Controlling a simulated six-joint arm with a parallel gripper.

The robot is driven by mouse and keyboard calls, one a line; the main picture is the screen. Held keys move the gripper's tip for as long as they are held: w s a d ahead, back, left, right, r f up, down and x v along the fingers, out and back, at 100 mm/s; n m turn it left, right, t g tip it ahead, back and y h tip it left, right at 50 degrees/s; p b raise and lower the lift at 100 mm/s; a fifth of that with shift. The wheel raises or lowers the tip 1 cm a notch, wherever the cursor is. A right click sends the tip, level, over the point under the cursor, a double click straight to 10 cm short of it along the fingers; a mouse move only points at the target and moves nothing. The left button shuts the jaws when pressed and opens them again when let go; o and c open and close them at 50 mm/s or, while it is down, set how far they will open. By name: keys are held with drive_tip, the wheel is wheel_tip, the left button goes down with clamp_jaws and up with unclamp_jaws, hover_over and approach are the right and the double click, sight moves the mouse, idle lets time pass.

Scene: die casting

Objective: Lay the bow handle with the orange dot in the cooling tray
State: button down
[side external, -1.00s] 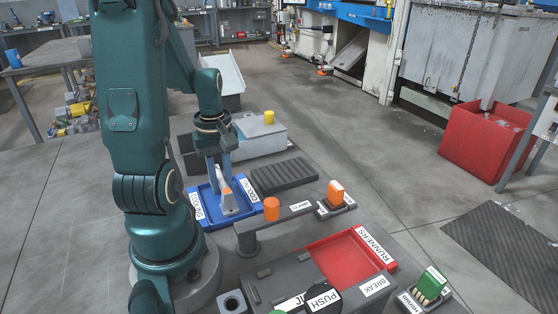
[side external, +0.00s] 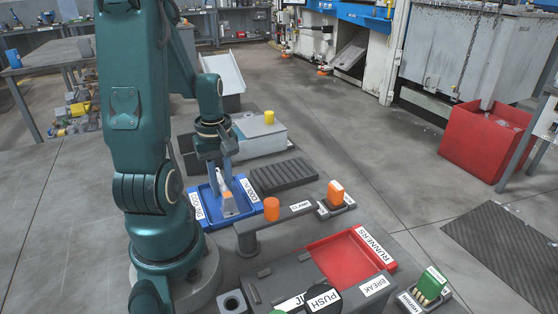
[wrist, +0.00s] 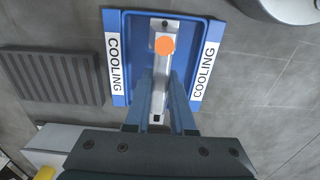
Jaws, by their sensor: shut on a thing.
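The bow handle (wrist: 162,70) is a pale metal piece with an orange dot (wrist: 165,45) at its far end in the wrist view. It also shows in the side view (side external: 230,207), over the blue cooling tray (side external: 252,218). My gripper (wrist: 166,98) is shut on the handle, one blue finger along each side. The tray, with white COOLING labels, also shows in the wrist view (wrist: 118,95) and frames the handle on both sides. I cannot tell whether the handle touches the tray floor.
A dark ribbed mat (side external: 283,176) lies just beyond the tray. An orange cylinder (side external: 271,208) and the CLAMP bar (side external: 300,207) stand to its right. A red RUNNERS tray (side external: 345,258) is nearer the front. A grey box with a yellow cylinder (side external: 269,117) stands behind.

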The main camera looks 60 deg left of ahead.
drive_tip(key=shift+f, duration=0.3)
idle(0.4)
drive_tip(key=shift+c, duration=1.8)
unclamp_jaws()
drive_tip(key=shift+r, duration=4)
